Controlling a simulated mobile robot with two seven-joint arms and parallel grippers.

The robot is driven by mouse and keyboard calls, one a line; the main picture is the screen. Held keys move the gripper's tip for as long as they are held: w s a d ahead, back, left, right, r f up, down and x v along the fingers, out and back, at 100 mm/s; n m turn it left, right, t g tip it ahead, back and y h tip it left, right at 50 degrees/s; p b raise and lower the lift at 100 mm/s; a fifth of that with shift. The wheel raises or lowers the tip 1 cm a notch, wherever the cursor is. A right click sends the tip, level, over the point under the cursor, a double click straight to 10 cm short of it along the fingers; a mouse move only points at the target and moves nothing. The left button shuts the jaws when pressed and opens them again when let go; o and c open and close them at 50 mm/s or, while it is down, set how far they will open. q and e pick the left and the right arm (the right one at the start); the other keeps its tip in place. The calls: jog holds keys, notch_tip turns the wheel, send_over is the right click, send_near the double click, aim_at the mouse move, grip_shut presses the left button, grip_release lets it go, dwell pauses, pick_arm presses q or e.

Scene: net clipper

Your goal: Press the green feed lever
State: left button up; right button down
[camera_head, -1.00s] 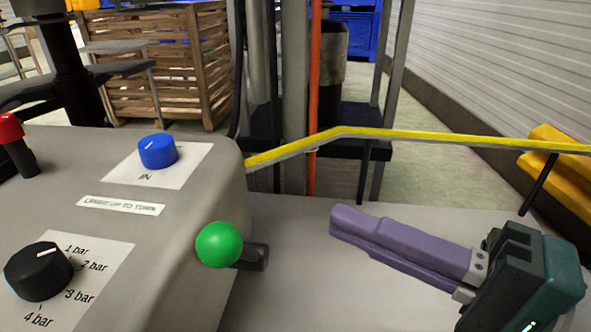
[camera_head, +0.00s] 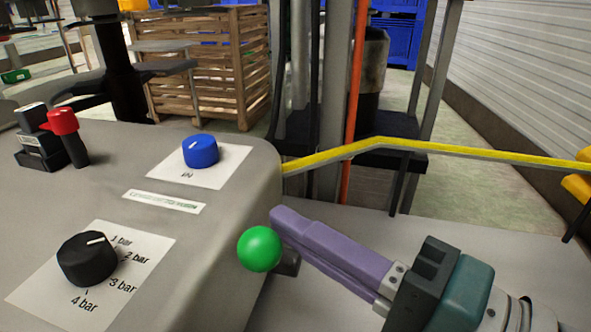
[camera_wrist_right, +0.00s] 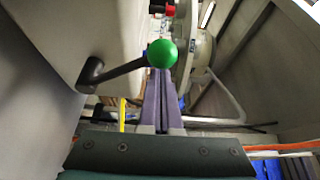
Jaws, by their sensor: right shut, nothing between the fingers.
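The green feed lever's ball knob (camera_head: 259,249) stands at the right side of the grey machine housing. Its short dark arm shows behind the knob. In the right wrist view the green knob (camera_wrist_right: 162,53) sits at the far end of the fingers, on a black rod running left to the housing. My right gripper (camera_head: 280,215) has purple fingers, shut and empty. In the head view their tips are just beside the knob, at its upper right. I cannot tell whether they touch it. The closed fingers also show in the right wrist view (camera_wrist_right: 158,75). My left gripper is not in view.
On the housing are a blue knob (camera_head: 200,151), a black pressure dial (camera_head: 87,259) and a red-topped lever (camera_head: 63,124). A yellow rail (camera_head: 430,149) crosses behind my right gripper. A wooden crate (camera_head: 206,70) stands at the back.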

jog(key=shift+f, duration=0.1)
jog(key=shift+s+a+f+n+b, duration=0.1)
jog(key=shift+s+f+n+b, duration=0.05)
jog(key=shift+s+n+b, duration=0.25)
jog(key=shift+s+f+y, duration=0.1)
jog(key=shift+f+y, duration=0.05)
jog(key=shift+y, duration=0.15)
jog(key=s+a+f+n+y+b, duration=0.2)
jog(key=s+f+n+y+b, duration=0.2)
jog(key=f+n+b, duration=0.5)
jog(key=shift+s+n+y+b, duration=0.3)
jog(key=shift+s+n+b, duration=0.45)
jog(key=shift+b, duration=0.85)
jog(key=shift+f, duration=0.1)
jog(key=shift+w, duration=0.1)
